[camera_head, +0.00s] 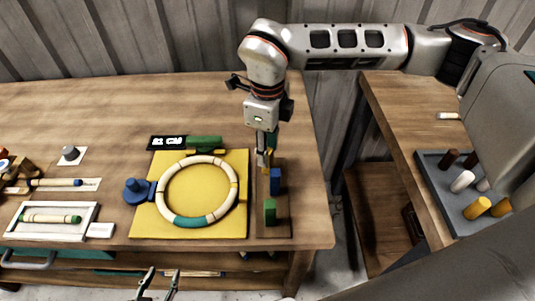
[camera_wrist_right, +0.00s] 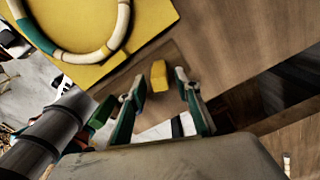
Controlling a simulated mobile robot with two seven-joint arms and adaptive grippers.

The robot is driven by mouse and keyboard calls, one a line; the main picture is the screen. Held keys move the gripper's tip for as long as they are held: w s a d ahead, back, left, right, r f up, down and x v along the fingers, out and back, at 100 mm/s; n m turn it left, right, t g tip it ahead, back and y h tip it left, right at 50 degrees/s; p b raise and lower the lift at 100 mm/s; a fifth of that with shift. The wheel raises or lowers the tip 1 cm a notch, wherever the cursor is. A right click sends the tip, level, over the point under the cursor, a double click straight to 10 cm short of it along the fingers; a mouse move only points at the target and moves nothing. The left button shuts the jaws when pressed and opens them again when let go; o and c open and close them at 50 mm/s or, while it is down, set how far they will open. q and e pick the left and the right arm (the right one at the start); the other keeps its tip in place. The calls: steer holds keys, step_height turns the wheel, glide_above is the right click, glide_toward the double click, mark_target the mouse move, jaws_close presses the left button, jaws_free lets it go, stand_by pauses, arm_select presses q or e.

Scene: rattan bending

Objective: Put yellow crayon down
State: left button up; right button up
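The yellow crayon (camera_wrist_right: 159,75) looks like a short, blocky yellow piece on the wooden strip in the right wrist view. My right gripper (camera_wrist_right: 160,80) has its fingers apart, one on each side of the yellow piece, with a gap visible on both sides. In the head view the right gripper (camera_head: 266,160) points down over the far end of the wooden strip (camera_head: 271,232) and mostly hides the yellow piece. My left gripper (camera_head: 160,278) is low at the bottom edge of the head view, fingers apart and empty, in front of the table.
A blue block (camera_head: 276,181) and a green block (camera_head: 270,211) stand on the strip. A yellow board (camera_head: 150,220) with a rattan ring (camera_head: 160,205) lies to the left. A grey tray (camera_head: 440,200) with several coloured cylinders is on the right table. The table's back is clear.

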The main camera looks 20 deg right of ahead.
step_height(320, 180, up, 10)
steer(key=shift+f+b, duration=0.15)
steer(key=shift+b, duration=0.25)
stand_by(0.3)
